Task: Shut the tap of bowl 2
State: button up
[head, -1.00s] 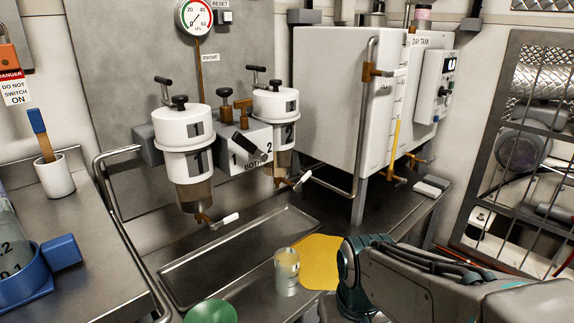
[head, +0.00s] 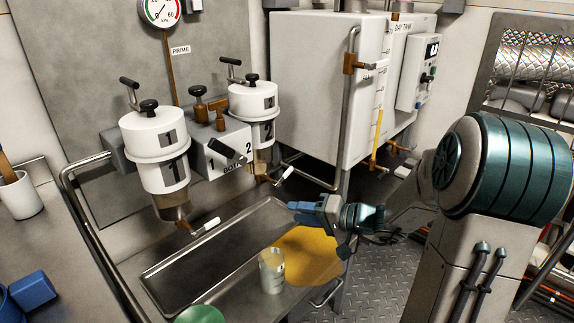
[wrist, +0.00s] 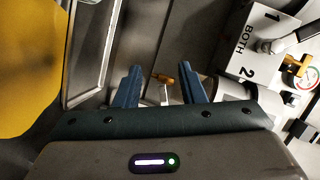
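Bowl 2 (head: 254,103) is the farther white-topped filter bowl, right of the selector block marked 1, 2 and BOTH. Its brass tap (head: 264,179) hangs below it, with a white lever (head: 283,175) pointing out and slightly up to the right. My gripper (head: 293,211) is in front of and below this tap, apart from it. In the wrist view my gripper (wrist: 159,84) has its two blue fingers spread, empty. A brass tap (wrist: 163,78) with a white lever (wrist: 166,95) shows in the gap between them, farther off; it looks like bowl 2's tap.
Bowl 1 (head: 155,160) with its own white-levered tap (head: 205,227) stands to the left. A metal drip tray (head: 160,273) lies below. A clear cup (head: 271,272) and yellow sheet (head: 318,262) are at the bench front. The day tank (head: 310,95) and its pipes stand right.

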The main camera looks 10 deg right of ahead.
aim_at(291, 171)
jog(key=w+d+r+m+t+h, duration=0.25)
jog(key=w+d+t, duration=0.25)
jog(key=d, duration=0.3)
jog(key=shift+y, duration=0.45)
jog(key=b+x, duration=0.2)
jog(key=x, duration=1.1)
jog(key=shift+w+a, duration=0.15)
jog(key=shift+a, duration=0.05)
grip_shut()
